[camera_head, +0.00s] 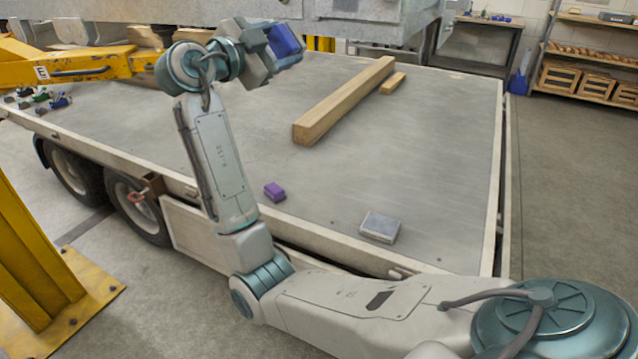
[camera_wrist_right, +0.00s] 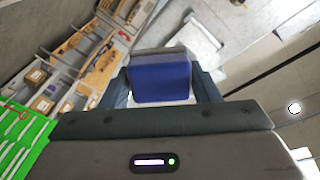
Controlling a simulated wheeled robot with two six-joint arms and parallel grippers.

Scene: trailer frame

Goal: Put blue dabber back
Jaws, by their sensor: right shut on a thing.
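The blue dabber (camera_head: 287,40) is a blue block held up at the top middle of the head view. My right gripper (camera_head: 272,46) is shut on it, above the far part of the trailer bed. In the right wrist view the dabber's blue face (camera_wrist_right: 160,84) shows between the two fingers, with a grey part along its top edge. The dabber touches nothing else that I can see. My left gripper is not in view.
The trailer bed (camera_head: 400,150) carries a long timber beam (camera_head: 345,98), a short wood piece (camera_head: 392,83), a purple block (camera_head: 274,192) and a grey block (camera_head: 380,227). Several small coloured items (camera_head: 60,100) lie at the left edge. A yellow beam (camera_head: 80,68) reaches in from the left.

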